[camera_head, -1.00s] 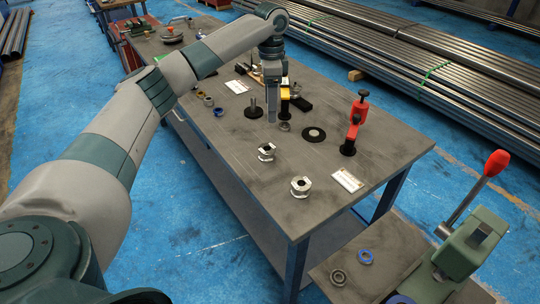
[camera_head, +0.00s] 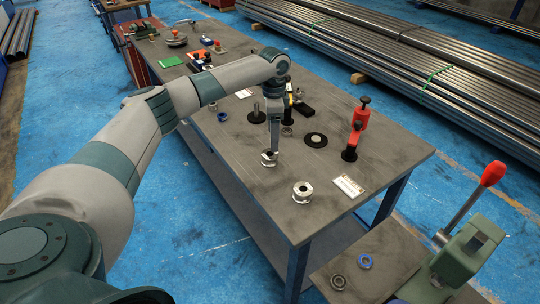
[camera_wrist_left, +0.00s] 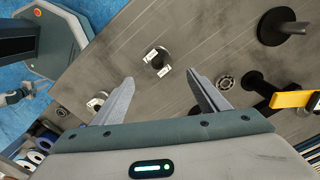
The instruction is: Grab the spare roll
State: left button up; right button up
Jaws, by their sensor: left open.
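Two similar short silver metal pieces with dark centres stand on the grey table; I cannot tell which is the spare roll. The farther piece (camera_head: 268,158) shows in the left wrist view (camera_wrist_left: 157,60) just beyond my fingertips, between their lines. The nearer piece (camera_head: 302,192) also shows in the left wrist view (camera_wrist_left: 97,101), partly behind one finger. My left gripper (camera_wrist_left: 161,77) points down at the farther piece, open and empty. In the head view its fingers (camera_head: 274,148) overlap that piece's top; contact cannot be told.
A white label (camera_head: 348,186) lies at right. The table's near corner is clear.

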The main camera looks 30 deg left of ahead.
aim_at(271, 154)
pick_arm(q)
jog(key=shift+f+p, duration=0.3)
jog(key=shift+f, duration=1.45)
jog(key=shift+s+a+f+p, duration=0.1)
jog(key=shift+s+f+p, duration=0.05)
jog(key=shift+f+p, duration=0.3)
jog(key=f, duration=0.1)
jog(key=f+p, duration=0.1)
jog(key=f, duration=0.1)
jog(key=shift+s+a+p, duration=0.15)
jog(key=shift+s+p, duration=0.1)
jog(key=shift+p, duration=0.05)
jog(key=shift+f, duration=0.65)
jog(key=c, duration=1.6)
